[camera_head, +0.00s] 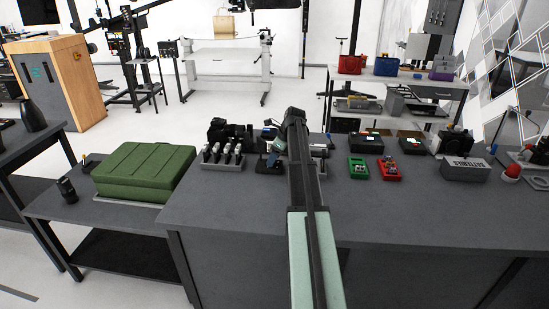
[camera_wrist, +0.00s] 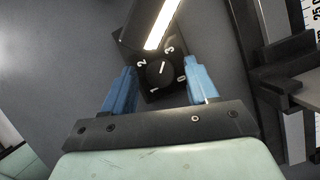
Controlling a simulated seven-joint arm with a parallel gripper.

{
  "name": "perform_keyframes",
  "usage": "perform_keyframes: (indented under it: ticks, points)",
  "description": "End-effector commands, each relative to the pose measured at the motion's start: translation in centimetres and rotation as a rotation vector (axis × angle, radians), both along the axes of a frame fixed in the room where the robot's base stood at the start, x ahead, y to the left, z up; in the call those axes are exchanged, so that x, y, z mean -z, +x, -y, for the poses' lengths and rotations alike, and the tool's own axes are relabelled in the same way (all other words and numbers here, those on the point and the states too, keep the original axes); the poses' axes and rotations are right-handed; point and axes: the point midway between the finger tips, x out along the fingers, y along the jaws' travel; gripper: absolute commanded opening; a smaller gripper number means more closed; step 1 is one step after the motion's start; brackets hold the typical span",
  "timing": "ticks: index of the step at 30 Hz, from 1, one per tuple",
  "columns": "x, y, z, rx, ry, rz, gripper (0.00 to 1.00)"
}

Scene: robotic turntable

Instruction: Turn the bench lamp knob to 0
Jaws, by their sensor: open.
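The lamp knob (camera_wrist: 158,74) is a round black dial in the wrist view, with white digits 0, 1, 2 and 3 around it. Its white pointer mark appears turned toward the 3, and the lamp seems lit, with a bright white strip (camera_wrist: 163,24) above the dial. My gripper (camera_wrist: 160,78) has its two blue fingers apart, one to the left and one to the right of the knob. I see gaps on both sides; I cannot tell the fingers' height over the knob. In the head view my arm hides the knob.
A dark device with a grey plate (camera_wrist: 296,72) stands close to the right of my gripper. On the bench (camera_head: 420,215) are a green bin (camera_head: 358,172), a red bin (camera_head: 390,172) and a battery box (camera_head: 465,168). A green case (camera_head: 145,170) lies left. The bench front is clear.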

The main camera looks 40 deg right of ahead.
Motion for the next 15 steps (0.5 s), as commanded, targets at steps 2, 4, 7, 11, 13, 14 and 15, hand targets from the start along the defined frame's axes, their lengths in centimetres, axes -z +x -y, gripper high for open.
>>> perform_keyframes:
  ticks: [2, 4, 7, 11, 13, 14, 15]
  points:
    - [0.07, 0.03, -0.02, 0.000, 0.000, 0.000, 0.58]
    - [0.06, 0.03, -0.02, 0.000, 0.000, 0.000, 0.58]
    - [0.05, 0.03, -0.02, 0.000, 0.000, 0.000, 0.58]
    - [0.04, 0.02, -0.02, 0.000, 0.000, 0.000, 0.47]
    - [0.05, 0.01, -0.02, 0.000, 0.000, 0.000, 0.40]
    - [0.05, 0.01, -0.02, 0.000, 0.000, 0.000, 0.37]
    - [0.05, 0.01, -0.02, 0.000, 0.000, 0.000, 0.34]
